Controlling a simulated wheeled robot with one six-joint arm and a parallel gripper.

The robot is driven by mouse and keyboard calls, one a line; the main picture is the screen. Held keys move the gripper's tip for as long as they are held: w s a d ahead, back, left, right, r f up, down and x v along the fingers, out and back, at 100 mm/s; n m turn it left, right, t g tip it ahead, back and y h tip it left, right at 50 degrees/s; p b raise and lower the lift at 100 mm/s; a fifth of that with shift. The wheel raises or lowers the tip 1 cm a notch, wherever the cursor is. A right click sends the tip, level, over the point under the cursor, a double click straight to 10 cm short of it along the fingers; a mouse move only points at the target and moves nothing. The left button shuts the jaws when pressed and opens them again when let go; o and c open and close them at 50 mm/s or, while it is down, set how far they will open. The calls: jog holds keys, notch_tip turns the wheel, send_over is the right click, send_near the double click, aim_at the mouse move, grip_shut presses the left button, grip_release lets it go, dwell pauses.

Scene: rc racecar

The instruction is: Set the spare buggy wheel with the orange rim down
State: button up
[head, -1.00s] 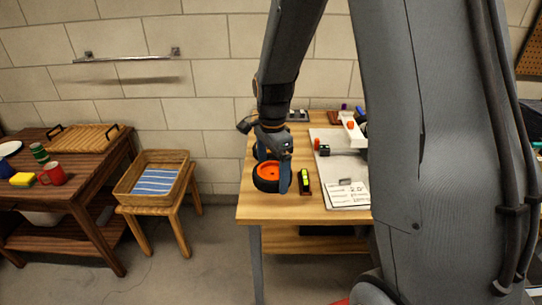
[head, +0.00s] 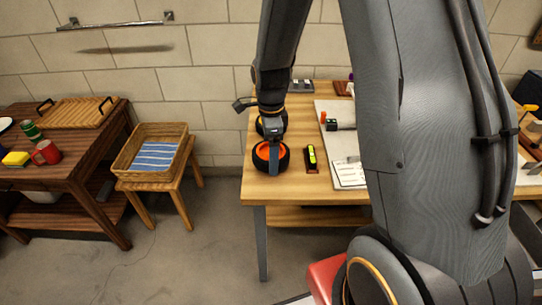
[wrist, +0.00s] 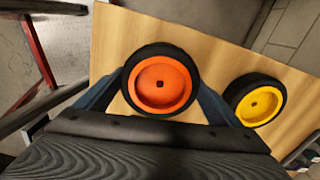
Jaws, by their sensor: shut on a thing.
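The spare buggy wheel with the orange rim (head: 264,157) is at the left end of the light wooden workbench (head: 290,187). My gripper (head: 273,165) reaches down over it and is shut on it. In the wrist view the orange-rimmed wheel (wrist: 160,82) lies between my two fingers, its orange face toward the camera. I cannot tell whether its tyre touches the bench top. A wheel with a yellow rim (wrist: 257,102) is beside it on the bench, apart from it; in the head view it (head: 262,124) is partly hidden behind my gripper.
A black and yellow-green item (head: 310,158) lies just right of the orange wheel. A pale board (head: 348,176) with a printed sheet is farther right, partly hidden by my arm. A wicker basket (head: 128,157) with a striped cloth stands on a stool to the left.

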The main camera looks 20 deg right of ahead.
jog(key=shift+f, duration=1.1)
jog(key=shift+f, duration=0.1)
jog(key=o, duration=0.9)
notch_tip(320, 180, up, 12)
jog(key=b, duration=0.1)
jog(key=shift+s+n, duration=4.4)
jog(key=shift+n, duration=0.6)
jog(key=shift+s+n, duration=4.35)
jog(key=shift+n, duration=0.65)
